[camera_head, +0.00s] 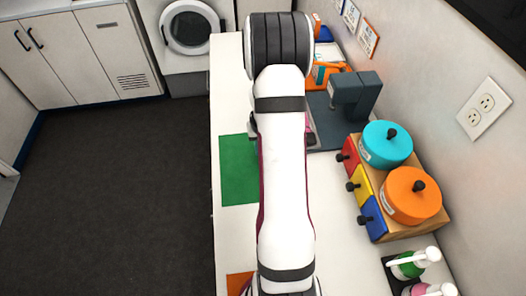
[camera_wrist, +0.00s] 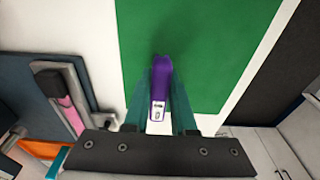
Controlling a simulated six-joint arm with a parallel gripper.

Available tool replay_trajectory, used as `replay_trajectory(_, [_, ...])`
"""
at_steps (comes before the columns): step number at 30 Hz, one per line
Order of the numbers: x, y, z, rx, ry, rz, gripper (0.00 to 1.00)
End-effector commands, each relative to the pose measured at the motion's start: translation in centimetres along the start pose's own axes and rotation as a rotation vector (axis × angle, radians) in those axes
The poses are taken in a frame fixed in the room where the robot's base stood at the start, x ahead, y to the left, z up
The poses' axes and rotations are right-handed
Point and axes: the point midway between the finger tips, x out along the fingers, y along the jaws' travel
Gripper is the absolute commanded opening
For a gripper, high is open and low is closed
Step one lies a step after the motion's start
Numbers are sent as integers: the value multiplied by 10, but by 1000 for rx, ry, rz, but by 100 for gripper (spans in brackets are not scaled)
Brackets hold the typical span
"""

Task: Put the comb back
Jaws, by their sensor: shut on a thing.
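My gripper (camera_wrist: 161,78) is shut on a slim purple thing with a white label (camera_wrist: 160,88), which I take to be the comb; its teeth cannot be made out. It points away from the wrist, over the green mat (camera_wrist: 200,35). I cannot tell whether it touches the mat. In the head view my arm hides both the gripper and the purple thing. The green mat (camera_head: 237,172) shows there at the counter's left edge.
A dark grey stand (camera_head: 355,92) on a dark base is right of my arm. A dark holder with a pink part (camera_wrist: 66,98) is left in the wrist view. Drawers with a turquoise canister (camera_head: 385,145) and an orange canister (camera_head: 411,196), then bottles (camera_head: 415,262), line the wall.

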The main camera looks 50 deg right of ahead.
Motion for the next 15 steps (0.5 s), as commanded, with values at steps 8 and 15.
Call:
replay_trajectory(8, [21, 0, 3, 0, 0, 0, 0])
replay_trajectory(15, [24, 0, 4, 0, 0, 0, 29])
